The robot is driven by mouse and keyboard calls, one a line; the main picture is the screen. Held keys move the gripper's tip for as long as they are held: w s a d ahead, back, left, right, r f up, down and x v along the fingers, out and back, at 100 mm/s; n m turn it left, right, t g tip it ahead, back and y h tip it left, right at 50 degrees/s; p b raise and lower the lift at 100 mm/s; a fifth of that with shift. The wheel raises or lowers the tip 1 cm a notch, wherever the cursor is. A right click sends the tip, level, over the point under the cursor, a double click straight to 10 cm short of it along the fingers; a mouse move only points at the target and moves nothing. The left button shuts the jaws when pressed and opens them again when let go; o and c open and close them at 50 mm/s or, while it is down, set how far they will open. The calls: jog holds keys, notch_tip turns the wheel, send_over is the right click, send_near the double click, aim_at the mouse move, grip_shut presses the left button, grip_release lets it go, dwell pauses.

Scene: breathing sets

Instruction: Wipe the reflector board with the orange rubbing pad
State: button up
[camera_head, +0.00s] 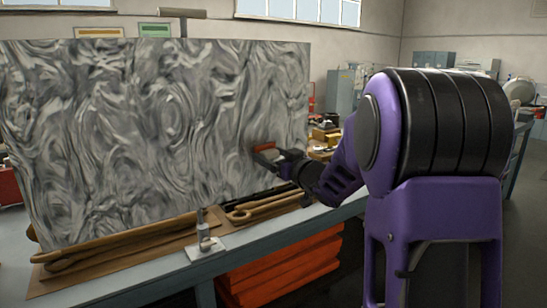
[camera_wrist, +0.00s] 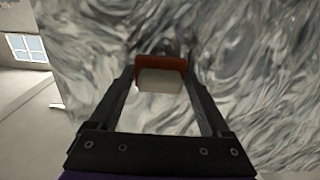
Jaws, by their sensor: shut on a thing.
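The reflector board (camera_head: 130,130) is a large upright panel with a grey, swirled surface, standing on the workbench. It also fills most of the wrist view (camera_wrist: 255,65). My gripper (camera_head: 262,155) is at the lower right part of the board. It is shut on the orange rubbing pad (camera_wrist: 160,63), which has an orange-red layer facing the board and a pale block behind it. The pad (camera_head: 264,148) looks close to or against the board; I cannot tell if it touches. In the wrist view my gripper's two fingers (camera_wrist: 162,88) stand on either side of the pad.
The workbench (camera_head: 255,236) runs under the board. Brown wooden bars (camera_head: 130,240) lie along the board's foot, and a small metal clamp-like piece (camera_head: 204,238) stands in front. Red-orange stacked items (camera_head: 285,270) sit below the bench. Cluttered small objects (camera_head: 325,135) lie beyond the board's right edge.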

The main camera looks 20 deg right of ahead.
aim_at(241, 148)
jog(key=shift+s+a+b, duration=0.35)
jog(key=shift+a+b, duration=0.1)
jog(key=shift+a, duration=0.65)
jog(key=shift+s+a+b, duration=0.35)
jog(key=shift+a+b, duration=0.05)
jog(key=shift+a, duration=0.65)
jog(key=shift+s+a+b, duration=0.35)
jog(key=shift+a+b, duration=0.1)
jog(key=shift+a, duration=0.8)
jog(key=shift+r+p, duration=0.95)
jog(key=shift+r, duration=0.15)
jog(key=shift+w+d+r+p, duration=0.1)
jog(key=shift+w+d+p, duration=0.3)
jog(key=shift+d, duration=0.6)
jog(key=shift+w+d+f+p, duration=0.1)
jog(key=shift+w+d+p, duration=0.15)
jog(key=shift+d+p, duration=0.5)
jog(key=shift+w+d+r+p, duration=0.1)
jog(key=shift+w+d+p, duration=0.15)
jog(key=shift+d, duration=0.95)
jog(key=shift+w+d, duration=0.35)
jog(key=shift+d, duration=0.45)
jog(key=v, duration=0.6)
jog(key=shift+s, duration=0.1)
